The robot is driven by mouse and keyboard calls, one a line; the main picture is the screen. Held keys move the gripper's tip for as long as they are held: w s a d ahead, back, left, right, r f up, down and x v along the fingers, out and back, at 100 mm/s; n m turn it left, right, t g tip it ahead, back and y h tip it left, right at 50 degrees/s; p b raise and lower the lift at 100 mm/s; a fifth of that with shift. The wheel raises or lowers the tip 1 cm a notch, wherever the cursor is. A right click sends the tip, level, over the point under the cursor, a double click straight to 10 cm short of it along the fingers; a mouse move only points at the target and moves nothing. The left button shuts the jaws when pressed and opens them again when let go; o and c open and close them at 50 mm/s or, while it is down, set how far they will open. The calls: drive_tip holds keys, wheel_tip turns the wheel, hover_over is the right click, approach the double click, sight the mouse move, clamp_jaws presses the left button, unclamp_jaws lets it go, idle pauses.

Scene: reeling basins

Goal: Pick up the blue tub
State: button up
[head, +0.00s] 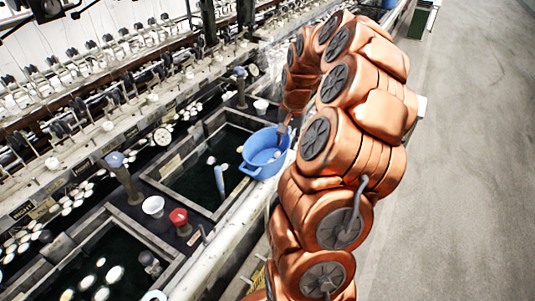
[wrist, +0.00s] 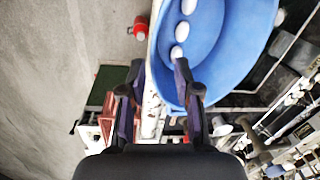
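The blue tub (head: 262,160) sits at the edge of the basin counter in the head view, beside a dark water basin. It fills the upper right of the wrist view (wrist: 230,40), with white oval pieces inside near its wall. My gripper (wrist: 160,66) is open, its two fingers spread apart at the tub's near wall. The right finger overlaps the tub's inside and the left finger is outside it; I cannot tell whether either touches. In the head view my gripper (head: 283,130) is small and partly hidden at the tub's far rim.
A white bowl (head: 153,206) and a red cup (head: 180,217) stand on the counter between dark basins. A pale ledge (head: 222,243) runs along the counter's front. Reeling machinery (head: 110,75) fills the back left. The grey floor (head: 470,150) on the right is clear.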

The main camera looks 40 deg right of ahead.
drive_tip(key=shift+a+f+p, duration=0.15)
drive_tip(key=shift+f+p, duration=0.55)
drive_tip(key=shift+f, duration=0.35)
drive_tip(key=shift+a+f+p, duration=0.1)
drive_tip(key=shift+f+p, duration=0.55)
drive_tip(key=shift+f, duration=1.2)
drive_tip(key=shift+c, duration=0.4)
clamp_jaws()
